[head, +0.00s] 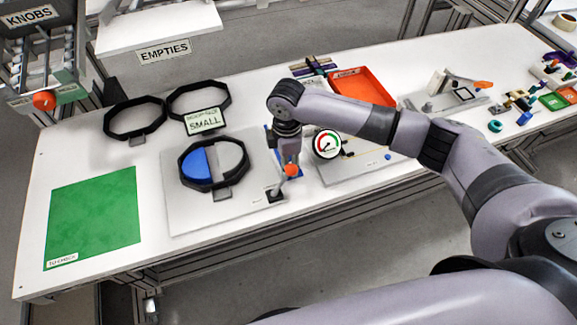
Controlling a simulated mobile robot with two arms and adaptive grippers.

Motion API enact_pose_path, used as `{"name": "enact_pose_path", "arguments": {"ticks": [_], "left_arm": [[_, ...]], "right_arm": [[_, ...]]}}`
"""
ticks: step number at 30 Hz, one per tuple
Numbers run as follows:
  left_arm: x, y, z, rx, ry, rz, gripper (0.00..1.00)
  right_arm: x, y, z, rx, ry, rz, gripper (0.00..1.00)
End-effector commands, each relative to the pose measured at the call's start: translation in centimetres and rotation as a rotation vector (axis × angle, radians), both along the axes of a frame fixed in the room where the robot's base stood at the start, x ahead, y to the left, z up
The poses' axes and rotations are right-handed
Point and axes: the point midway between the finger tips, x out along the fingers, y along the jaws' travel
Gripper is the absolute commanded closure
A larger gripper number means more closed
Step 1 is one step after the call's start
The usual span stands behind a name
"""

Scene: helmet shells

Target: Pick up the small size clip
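I cannot clearly make out the small size clip. A card reading SMALL (206,121) stands by a dark octagonal ring (226,93) at the back left. My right arm reaches in from the right and bends down at its wrist. My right gripper (289,155) points down beside the right edge of the light grey fixture plate (185,219), close to a lever with an orange knob (291,170). Its fingertips are too small and covered to tell whether they are open. My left gripper is not in view.
A dark ring (184,176) with a blue half-disc (196,166) sits on the plate. Another ring (107,120) lies at the left, behind a green mat (93,216). A dial gauge (327,144) and red-orange tray (364,85) are right of my wrist. Small parts crowd the far right.

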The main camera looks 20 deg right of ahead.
Motion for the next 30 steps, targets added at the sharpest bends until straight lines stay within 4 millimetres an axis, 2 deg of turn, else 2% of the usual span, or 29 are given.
{"name": "enact_pose_path", "arguments": {"ticks": [1, 11, 20, 26, 30], "left_arm": [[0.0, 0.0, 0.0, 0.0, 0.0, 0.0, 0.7], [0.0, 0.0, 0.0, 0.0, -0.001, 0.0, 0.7], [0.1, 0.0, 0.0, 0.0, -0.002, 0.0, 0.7], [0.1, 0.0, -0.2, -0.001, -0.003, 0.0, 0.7], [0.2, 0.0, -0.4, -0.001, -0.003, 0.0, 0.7]], "right_arm": [[0.0, 0.0, 0.0, 0.0, 0.0, 0.0, 0.73], [0.0, 0.0, 0.0, 0.0, 0.0, 0.0, 0.95], [0.0, 0.0, 0.3, 0.001, -0.001, -0.001, 0.95], [0.1, 0.0, 2.0, 0.002, -0.003, 0.0, 0.95], [0.2, 0.0, 4.7, 0.003, -0.005, 0.0, 0.95]]}}
